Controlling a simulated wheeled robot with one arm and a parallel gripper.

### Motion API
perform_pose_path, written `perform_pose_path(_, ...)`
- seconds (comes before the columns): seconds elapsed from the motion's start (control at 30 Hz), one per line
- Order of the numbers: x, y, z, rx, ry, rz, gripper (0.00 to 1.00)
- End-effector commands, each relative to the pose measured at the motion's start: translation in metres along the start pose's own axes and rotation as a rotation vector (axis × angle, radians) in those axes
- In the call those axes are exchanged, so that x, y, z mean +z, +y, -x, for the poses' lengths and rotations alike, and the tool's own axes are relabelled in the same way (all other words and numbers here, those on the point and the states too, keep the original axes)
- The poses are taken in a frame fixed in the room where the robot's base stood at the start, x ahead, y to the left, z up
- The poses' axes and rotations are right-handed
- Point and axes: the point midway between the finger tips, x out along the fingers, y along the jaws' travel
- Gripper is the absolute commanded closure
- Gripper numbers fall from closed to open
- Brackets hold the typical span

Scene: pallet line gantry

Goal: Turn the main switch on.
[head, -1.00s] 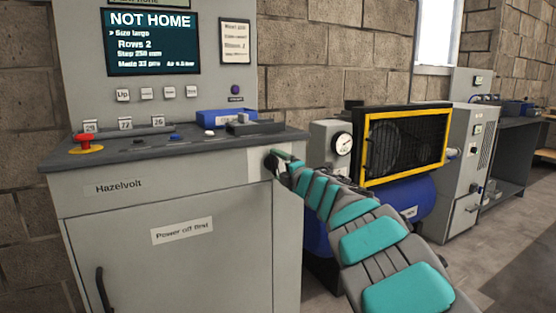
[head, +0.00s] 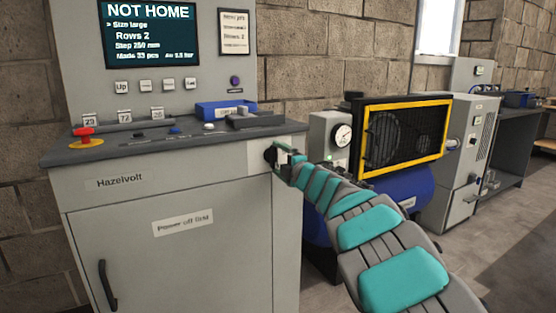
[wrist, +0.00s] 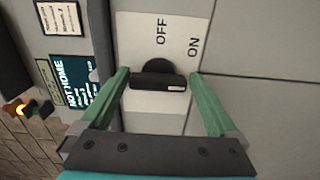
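The main switch is a black rotary knob with a bar handle (wrist: 158,82) on a pale plate (wrist: 145,30) marked OFF and ON in the wrist view. The bar lies crosswise there, with a small white mark near its right end. In the head view the switch (head: 270,155) is a dark shape on the grey cabinet's (head: 180,260) upper right front, partly hidden by my gripper (head: 280,157). My gripper (wrist: 160,78) is open, one green finger at each end of the bar. I cannot tell whether the fingers touch it.
The cabinet's top carries a red stop button (head: 84,135), a blue tray (head: 225,109) and small controls. Its screen (head: 150,35) reads NOT HOME. A blue compressor (head: 410,190) with a yellow-framed guard (head: 405,140) stands close to the right of my arm.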

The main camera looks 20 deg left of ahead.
Motion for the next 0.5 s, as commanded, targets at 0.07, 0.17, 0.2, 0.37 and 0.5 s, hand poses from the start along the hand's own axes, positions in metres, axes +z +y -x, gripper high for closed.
perform_pose_path(0.07,-0.0003,0.0001,0.0000,0.000,0.001,0.001,0.00)
perform_pose_path(0.17,-0.0007,0.0004,-0.0001,0.001,0.001,0.001,0.00)
perform_pose_path(0.2,-0.0009,0.0006,-0.0002,0.001,0.002,0.002,0.00)
perform_pose_path(0.37,-0.0012,0.0005,0.0013,0.001,0.002,0.002,0.00)
perform_pose_path(0.5,-0.0013,0.0001,0.0073,0.001,0.003,0.002,0.00)
